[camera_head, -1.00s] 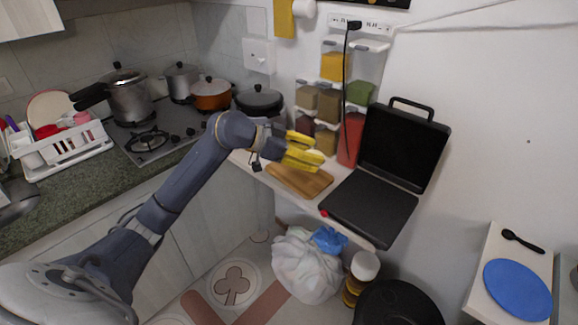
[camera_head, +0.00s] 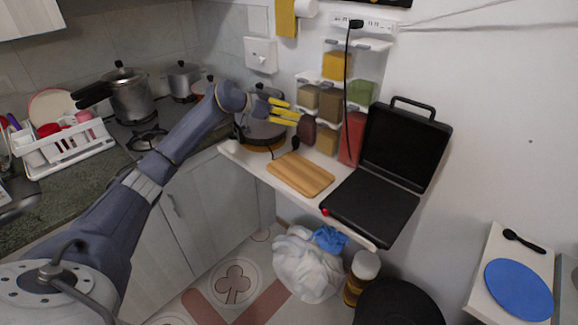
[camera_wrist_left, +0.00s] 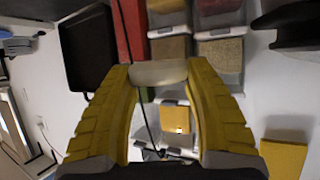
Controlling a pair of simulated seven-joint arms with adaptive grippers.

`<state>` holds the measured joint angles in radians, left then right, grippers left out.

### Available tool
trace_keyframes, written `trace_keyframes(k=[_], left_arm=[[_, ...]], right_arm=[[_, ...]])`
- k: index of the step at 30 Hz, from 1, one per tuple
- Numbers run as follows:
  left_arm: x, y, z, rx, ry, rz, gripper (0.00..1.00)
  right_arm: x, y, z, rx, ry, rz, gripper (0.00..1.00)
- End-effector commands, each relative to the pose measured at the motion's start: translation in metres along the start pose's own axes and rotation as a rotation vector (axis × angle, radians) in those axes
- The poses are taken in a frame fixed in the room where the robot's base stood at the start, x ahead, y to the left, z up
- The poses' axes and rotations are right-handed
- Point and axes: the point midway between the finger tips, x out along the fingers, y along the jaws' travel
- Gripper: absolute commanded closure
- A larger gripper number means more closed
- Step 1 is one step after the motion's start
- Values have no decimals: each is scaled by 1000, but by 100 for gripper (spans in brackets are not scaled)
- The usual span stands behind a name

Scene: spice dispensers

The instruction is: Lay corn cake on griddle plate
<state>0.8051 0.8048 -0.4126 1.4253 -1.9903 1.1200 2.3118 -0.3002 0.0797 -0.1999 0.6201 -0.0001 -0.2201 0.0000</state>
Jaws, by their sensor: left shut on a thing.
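My left gripper (camera_head: 292,113) has yellow fingers and is raised above the shelf, in front of the spice dispensers. In the left wrist view its fingers (camera_wrist_left: 160,75) are closed on a pale, rounded corn cake (camera_wrist_left: 158,73) between the tips. The cake is hard to make out in the head view. The black griddle stands open to the right of the gripper. Its flat lower griddle plate (camera_head: 372,205) is bare, and its lid (camera_head: 402,145) leans up at the back. My right gripper is not in view.
A bare wooden board (camera_head: 300,173) lies on the shelf, left of the griddle. Spice dispensers (camera_head: 330,103) line the wall behind, with a black cable (camera_head: 346,80) hanging before them. The stove with pots (camera_head: 130,95) is at left. A blue plate (camera_head: 517,290) is at lower right.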

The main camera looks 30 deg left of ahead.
Motion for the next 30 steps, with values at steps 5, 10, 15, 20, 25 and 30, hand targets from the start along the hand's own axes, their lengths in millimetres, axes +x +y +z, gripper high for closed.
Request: trace_keyframes(k=[5, 10, 15, 20, 25, 30], left_arm=[[0, 0, 0, 0, 0, 1, 78], [3, 1, 6, -1, -1, 2, 78], [16, 1, 33, -3, -3, 2, 78], [32, 1, 66, -4, -2, 3, 78], [48, 1, 99, -4, -2, 2, 78], [60, 1, 124, -2, 0, 1, 78]], right_arm=[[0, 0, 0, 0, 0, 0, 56], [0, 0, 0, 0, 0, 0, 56], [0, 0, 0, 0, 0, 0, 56], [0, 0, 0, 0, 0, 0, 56], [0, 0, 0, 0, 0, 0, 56], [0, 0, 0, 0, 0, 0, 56]])
